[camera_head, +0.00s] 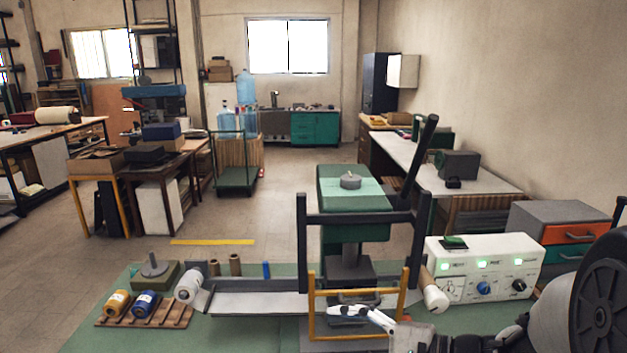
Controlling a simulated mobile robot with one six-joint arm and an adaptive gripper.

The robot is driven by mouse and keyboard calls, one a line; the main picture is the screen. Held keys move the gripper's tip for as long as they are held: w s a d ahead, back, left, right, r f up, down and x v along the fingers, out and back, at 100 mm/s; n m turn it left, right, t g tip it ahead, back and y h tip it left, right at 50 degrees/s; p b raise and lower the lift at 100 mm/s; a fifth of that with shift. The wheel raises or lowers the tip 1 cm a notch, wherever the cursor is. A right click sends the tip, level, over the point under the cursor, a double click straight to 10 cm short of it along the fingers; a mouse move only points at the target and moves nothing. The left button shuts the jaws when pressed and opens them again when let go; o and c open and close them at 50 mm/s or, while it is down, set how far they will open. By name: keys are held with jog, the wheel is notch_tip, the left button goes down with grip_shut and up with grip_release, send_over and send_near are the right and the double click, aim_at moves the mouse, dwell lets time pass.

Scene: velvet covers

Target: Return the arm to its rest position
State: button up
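My arm (553,308) fills the lower right corner, with a large dark round joint and a grey link. Dark parts of it run left along the bottom edge and are partly cut off.
A green bench holds a grey press frame (358,218), a yellow bar frame (312,312), a white control box (484,267) with green lights, and a wooden rack (129,319) with yellow and blue spools. A white roller (435,297) is close by. Open floor lies beyond the bench.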

jog(key=s+a+n+g+h, duration=0.2)
jog(key=s+a+n+g, duration=0.25)
jog(key=s, duration=0.55)
jog(key=s+d+f+n+g+h, duration=0.1)
jog(key=s+d+n+h, duration=0.45)
jog(key=s, duration=0.35)
jog(key=s+d+r+n+t+h, duration=0.1)
jog(key=d+r+n+t+h, duration=0.1)
jog(key=d+h, duration=0.4)
jog(key=shift+s+d+r+t, duration=0.15)
jog(key=shift+d+r+t, duration=0.1)
jog(key=shift+d+t, duration=0.5)
